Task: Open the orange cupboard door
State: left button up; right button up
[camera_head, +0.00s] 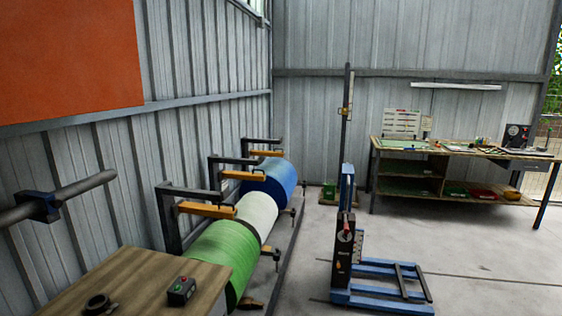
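A flat orange panel (66,58) fills the upper left corner, in front of the grey corrugated wall. Its left and top edges run out of the picture. I see no handle or hinge on it, and I cannot tell whether it is the cupboard door. No other orange cupboard shows. Neither my left nor my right gripper is in view.
A wooden-topped table (145,272) with a black button box (181,291) stands at the lower left. Green (222,252), white (257,213) and blue (275,180) rolls line the left wall. A blue lifter (375,285) stands on the floor. A workbench (460,151) is behind it.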

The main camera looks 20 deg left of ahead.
aim_at(59, 59)
jog(key=i, duration=2.9)
jog(key=u, duration=3.45)
